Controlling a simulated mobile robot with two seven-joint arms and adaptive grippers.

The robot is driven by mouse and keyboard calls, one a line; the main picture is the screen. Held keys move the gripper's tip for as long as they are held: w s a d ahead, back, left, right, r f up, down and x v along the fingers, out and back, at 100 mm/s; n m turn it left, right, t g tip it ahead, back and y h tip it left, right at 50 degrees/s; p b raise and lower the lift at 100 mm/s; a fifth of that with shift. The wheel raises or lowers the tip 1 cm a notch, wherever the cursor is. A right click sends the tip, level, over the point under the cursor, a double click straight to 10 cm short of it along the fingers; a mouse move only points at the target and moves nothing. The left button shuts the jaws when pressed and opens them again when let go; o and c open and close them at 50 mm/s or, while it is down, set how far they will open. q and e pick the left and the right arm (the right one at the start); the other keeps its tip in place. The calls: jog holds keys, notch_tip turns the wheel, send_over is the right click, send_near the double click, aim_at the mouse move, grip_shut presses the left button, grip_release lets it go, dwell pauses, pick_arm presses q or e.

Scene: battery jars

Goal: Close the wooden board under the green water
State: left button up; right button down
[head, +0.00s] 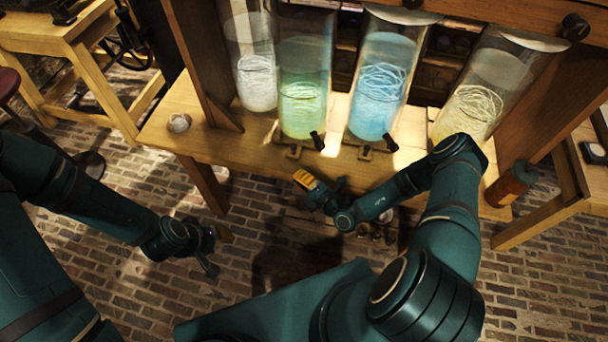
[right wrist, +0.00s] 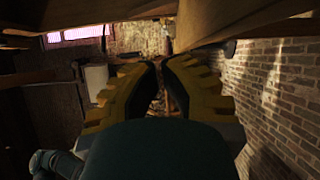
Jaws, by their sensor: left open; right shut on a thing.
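The green water fills the lower part of a clear jar (head: 303,112) on the wooden bench (head: 215,147). A small wooden piece (head: 291,151) with a dark handle (head: 317,141) sits at the bench's front edge below this jar; I cannot tell whether it is the board. My right gripper (head: 307,180), with yellow fingers, is just below and in front of that edge. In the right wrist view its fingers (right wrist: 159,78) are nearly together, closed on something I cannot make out. My left gripper (head: 218,250) is open and empty over the brick floor at the left.
Jars of pale (head: 257,85), blue (head: 378,100) and yellowish (head: 469,108) water stand in the same row. Another wooden piece (head: 366,153) is below the blue jar. An orange-brown container (head: 511,184) stands at the right.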

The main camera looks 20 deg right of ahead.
aim_at(295, 144)
jog(key=x, duration=0.7)
jog(key=shift+w+d+b, duration=0.15)
jog(key=shift+w+d, duration=0.2)
jog(key=shift+d, duration=0.2)
jog(key=shift+w+d+b, duration=0.15)
jog(key=shift+w+d, duration=0.25)
jog(key=shift+d, duration=0.2)
jog(key=shift+w+d+r, duration=0.1)
jog(key=shift+w+d, duration=0.35)
jog(key=shift+d, duration=0.1)
jog(key=w+d+b, duration=0.1)
jog(key=w, duration=0.1)
jog(key=w+d+b, duration=0.2)
jog(key=shift+w, duration=0.2)
jog(key=shift+w+d, duration=0.15)
jog(key=shift+w, duration=0.1)
